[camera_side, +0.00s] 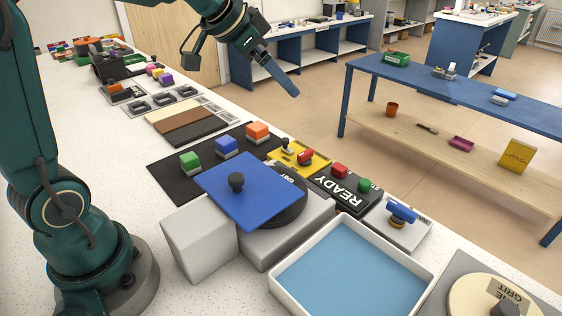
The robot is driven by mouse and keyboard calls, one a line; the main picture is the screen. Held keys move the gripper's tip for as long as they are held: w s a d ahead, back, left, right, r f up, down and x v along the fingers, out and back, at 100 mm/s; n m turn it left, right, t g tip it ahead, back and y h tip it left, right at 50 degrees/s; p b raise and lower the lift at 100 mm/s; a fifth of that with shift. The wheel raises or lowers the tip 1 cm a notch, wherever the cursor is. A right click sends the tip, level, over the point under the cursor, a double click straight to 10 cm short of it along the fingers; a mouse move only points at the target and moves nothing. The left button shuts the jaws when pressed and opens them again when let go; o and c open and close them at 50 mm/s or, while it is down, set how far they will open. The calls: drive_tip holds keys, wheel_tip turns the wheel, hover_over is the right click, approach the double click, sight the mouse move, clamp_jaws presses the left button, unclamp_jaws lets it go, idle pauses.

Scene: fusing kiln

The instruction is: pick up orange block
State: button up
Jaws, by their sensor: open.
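The orange block (257,131) sits on the black mat (170,172), at the right end of a row of blocks. A blue block (226,146) is beside it on the left, and a green block (190,161) is further left. My gripper (292,90) is up in the air, above and a little right of the orange block, apart from it. It is open with nothing seen in it; one bluish finger shows clearly and the other is hard to make out.
A yellow panel (313,164) with a small lever is right of the orange block. A black READY panel (333,192) and a white tray of blue liquid (279,282) are nearer.

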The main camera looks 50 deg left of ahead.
drive_tip(key=w+a+f+n, duration=0.1)
drive_tip(key=w+a+f, duration=0.4)
drive_tip(key=a+f, duration=0.3)
drive_tip(key=n+g+y, duration=0.1)
drive_tip(key=n, duration=0.1)
hover_over(256, 126)
drive_tip(key=d, duration=0.2)
wheel_tip(256, 126, down, 4)
drive_tip(key=shift+n+g, duration=0.3)
drive_tip(key=shift+g, duration=0.3)
drive_tip(key=f, duration=0.1)
drive_tip(key=s+a+f, duration=0.1)
drive_tip(key=f, duration=0.1)
drive_tip(key=s+a+f, duration=0.1)
drive_tip(key=shift+f, duration=0.2)
drive_tip(key=shift+x, duration=2.4)
clamp_jaws()
